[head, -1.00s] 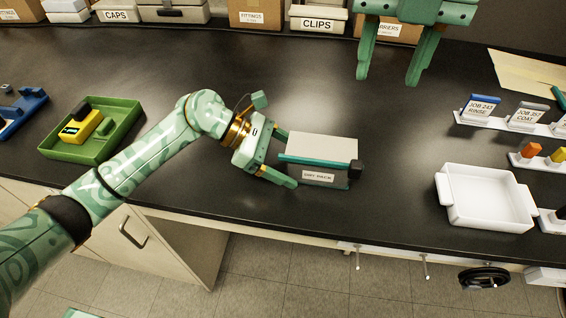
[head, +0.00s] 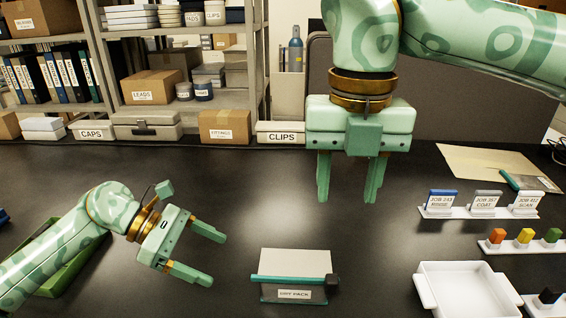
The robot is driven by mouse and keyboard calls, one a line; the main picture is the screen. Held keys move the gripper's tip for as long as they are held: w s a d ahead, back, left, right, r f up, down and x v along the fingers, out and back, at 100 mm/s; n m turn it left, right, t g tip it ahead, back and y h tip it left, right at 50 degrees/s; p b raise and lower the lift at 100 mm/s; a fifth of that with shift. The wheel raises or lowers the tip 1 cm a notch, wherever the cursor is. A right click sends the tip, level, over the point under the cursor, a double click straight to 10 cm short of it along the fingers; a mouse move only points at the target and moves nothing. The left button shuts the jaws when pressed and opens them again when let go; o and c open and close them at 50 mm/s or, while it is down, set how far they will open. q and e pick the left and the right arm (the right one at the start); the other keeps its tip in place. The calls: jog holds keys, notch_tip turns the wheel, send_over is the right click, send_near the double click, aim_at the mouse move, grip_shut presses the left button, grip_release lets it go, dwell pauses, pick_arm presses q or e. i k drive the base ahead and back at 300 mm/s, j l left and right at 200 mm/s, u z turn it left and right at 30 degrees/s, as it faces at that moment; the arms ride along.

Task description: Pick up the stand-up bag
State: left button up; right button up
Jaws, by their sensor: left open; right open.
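The stand-up bag (head: 292,264) is on the black bench at the lower middle of the head view. It is pale grey with a teal strip, a label reading DRY PACK and a small black piece at its right end. My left gripper (head: 212,256) is open and empty, to the left of the bag and apart from it, with its fingers pointing right towards it. My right gripper (head: 347,198) is open and empty, pointing down above the bench, farther back and to the right of the bag.
A white tray (head: 421,290) is at the lower right. Job cards (head: 484,200) and coloured blocks (head: 524,236) stand on white racks to its rear. A green tray (head: 68,276) lies partly behind my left arm. Boxes such as CLIPS (head: 281,133) line the back.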

aim_at(295, 277)
jog(key=k, duration=1)
